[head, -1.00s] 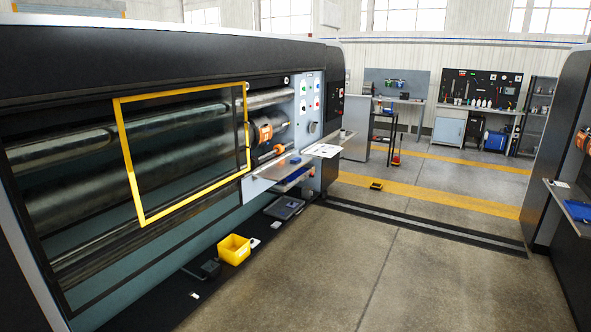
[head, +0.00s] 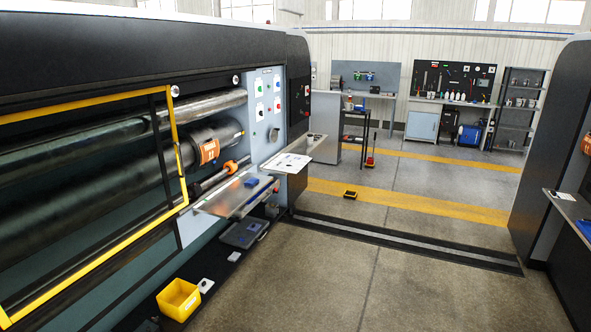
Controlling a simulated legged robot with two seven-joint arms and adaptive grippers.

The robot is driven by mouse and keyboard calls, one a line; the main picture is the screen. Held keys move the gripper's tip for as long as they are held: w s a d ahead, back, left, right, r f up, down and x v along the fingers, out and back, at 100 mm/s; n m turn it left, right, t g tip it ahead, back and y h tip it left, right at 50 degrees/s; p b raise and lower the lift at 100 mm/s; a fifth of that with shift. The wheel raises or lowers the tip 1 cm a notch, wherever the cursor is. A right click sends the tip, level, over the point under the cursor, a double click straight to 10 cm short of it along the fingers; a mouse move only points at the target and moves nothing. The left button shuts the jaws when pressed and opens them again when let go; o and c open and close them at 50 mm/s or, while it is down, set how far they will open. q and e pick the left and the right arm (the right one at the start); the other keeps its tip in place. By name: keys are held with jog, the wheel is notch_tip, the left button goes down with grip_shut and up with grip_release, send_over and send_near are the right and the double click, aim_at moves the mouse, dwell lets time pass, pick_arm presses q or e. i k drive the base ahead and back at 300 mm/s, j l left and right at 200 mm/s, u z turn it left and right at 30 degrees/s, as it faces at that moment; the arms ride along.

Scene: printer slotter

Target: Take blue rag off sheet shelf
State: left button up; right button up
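A metal shelf (head: 222,203) juts out from the front of the large machine, left of centre. A small blue item (head: 251,182) lies on it and looks like the blue rag, but it is too small to be sure. An orange-and-black tool-like item (head: 232,166) is just behind it, near the machine face. Neither of my grippers is in view.
A yellow-framed guard (head: 177,150) covers the rollers on the left. A yellow bin (head: 179,299) and a grey flat case (head: 243,233) sit low beneath the shelf. A white sheet (head: 286,163) lies on a ledge right of it. The central floor (head: 400,285) is clear.

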aim_at(252, 182)
jog(key=i, duration=2.3)
